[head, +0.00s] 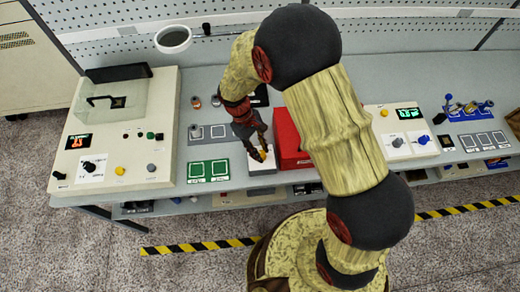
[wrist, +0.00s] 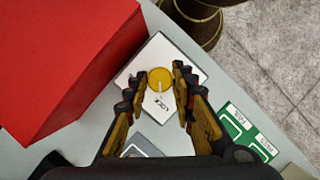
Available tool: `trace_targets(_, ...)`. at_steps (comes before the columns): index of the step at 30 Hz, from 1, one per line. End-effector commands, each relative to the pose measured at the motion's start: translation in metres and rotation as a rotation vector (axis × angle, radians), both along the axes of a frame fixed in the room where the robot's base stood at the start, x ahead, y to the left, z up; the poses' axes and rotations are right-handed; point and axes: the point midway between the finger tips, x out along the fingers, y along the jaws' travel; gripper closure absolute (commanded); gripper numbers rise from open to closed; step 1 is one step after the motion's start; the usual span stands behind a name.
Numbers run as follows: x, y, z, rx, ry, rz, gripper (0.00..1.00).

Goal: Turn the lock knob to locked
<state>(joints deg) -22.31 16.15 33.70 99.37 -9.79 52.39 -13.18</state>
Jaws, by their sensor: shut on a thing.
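The lock knob (wrist: 160,79) is a round yellow knob with a pale pointer line, on top of a small white box (wrist: 188,64) with dark lettering that seems to read LOCK beside the knob. The pointer line runs roughly toward the lower edge of the wrist picture, near the lettering. My gripper (wrist: 158,84) points down over the box with one finger on each side of the knob, shut on it. In the head view my gripper (head: 260,150) is at the white box (head: 262,166), and the fingers partly hide the knob.
A red box (head: 289,138) stands close to the right of the white box. Green-framed pads (head: 208,170) lie to its left. A control panel with a clear cover (head: 120,150) is at the far left, and another panel (head: 402,130) is to the right.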

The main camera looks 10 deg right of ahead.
Motion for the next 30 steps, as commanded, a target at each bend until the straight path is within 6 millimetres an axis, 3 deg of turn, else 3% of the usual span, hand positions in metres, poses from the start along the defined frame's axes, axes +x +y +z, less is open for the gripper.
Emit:
trace_targets(11, 0.0007, 0.0005, 0.0001, 0.001, -0.003, 0.003, 1.00)
trace_targets(12, 0.0008, 0.0005, 0.0001, 0.001, -0.003, 0.003, 0.72)
trace_targets(20, 0.0003, 0.0001, 0.0000, 0.001, -0.001, 0.002, 0.58)
trace_targets(30, 0.0011, 0.0007, 0.0024, 0.000, -0.001, 0.001, 0.58)
